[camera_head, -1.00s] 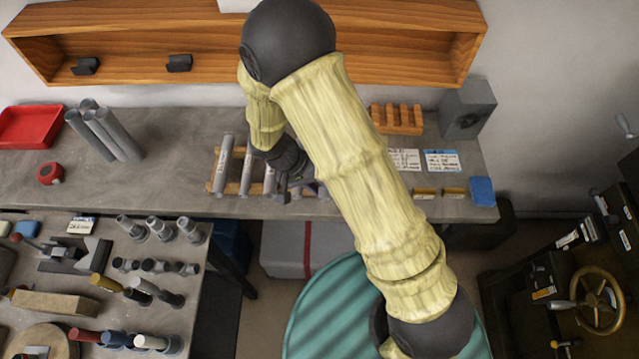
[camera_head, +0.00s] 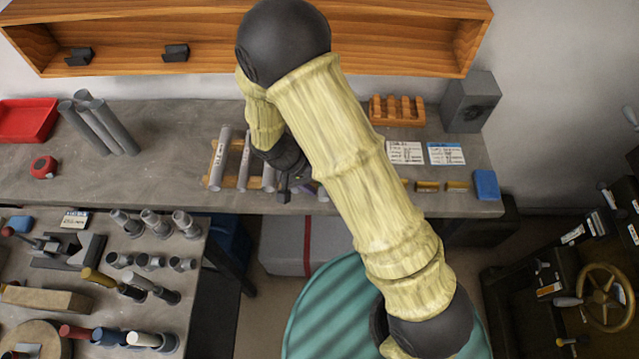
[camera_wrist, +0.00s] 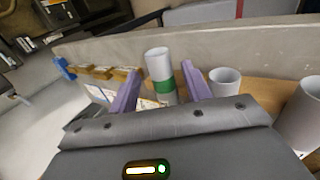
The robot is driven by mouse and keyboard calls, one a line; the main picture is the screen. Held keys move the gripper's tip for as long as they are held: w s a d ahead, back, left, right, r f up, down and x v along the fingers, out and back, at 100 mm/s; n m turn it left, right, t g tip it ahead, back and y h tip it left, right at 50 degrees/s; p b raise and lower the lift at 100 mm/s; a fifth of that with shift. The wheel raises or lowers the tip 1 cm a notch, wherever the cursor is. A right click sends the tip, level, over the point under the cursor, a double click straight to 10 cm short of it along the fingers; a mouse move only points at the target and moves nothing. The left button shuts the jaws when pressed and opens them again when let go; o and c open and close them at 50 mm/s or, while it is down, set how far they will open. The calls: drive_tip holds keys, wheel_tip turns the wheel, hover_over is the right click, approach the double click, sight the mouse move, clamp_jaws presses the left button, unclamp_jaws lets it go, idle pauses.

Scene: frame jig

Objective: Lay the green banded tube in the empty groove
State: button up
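The green banded tube (camera_wrist: 160,65), pale grey with one green band, shows in the wrist view between my gripper's two purple fingers. A narrow gap shows on each side of it, so my gripper (camera_wrist: 162,82) looks open around it, not touching. The tube's lower part is hidden by the gripper body. In the head view my gripper (camera_head: 290,188) is low over the wooden rack (camera_head: 213,182) on the back bench, where grey tubes (camera_head: 219,160) lie side by side. My arm hides the rack's right part, and I cannot make out the empty groove.
Two more tube ends (camera_wrist: 225,78) and (camera_wrist: 303,112) stand right of the fingers in the wrist view. On the bench are paper cards (camera_head: 405,152), a blue block (camera_head: 486,184), a slotted wooden block (camera_head: 397,111) and leaning grey pipes (camera_head: 92,125). A wooden shelf (camera_head: 372,58) hangs above.

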wheel_tip(320, 180, up, 9)
drive_tip(key=p, duration=0.6)
idle(0.6)
idle(0.7)
drive_tip(key=s+d+r+t+y, duration=0.1)
drive_tip(key=s+d+r+y, duration=0.1)
drive_tip(key=d+r, duration=0.5)
drive_tip(key=s+d+r+t+y, duration=0.1)
drive_tip(key=s+d+r+y, duration=0.1)
drive_tip(key=d+r+y, duration=0.2)
drive_tip(key=d+r, duration=0.2)
drive_tip(key=d, duration=0.2)
drive_tip(key=shift+s+r+t, duration=0.25)
drive_tip(key=shift+r+t, duration=0.1)
drive_tip(key=shift+t, duration=0.05)
idle(0.5)
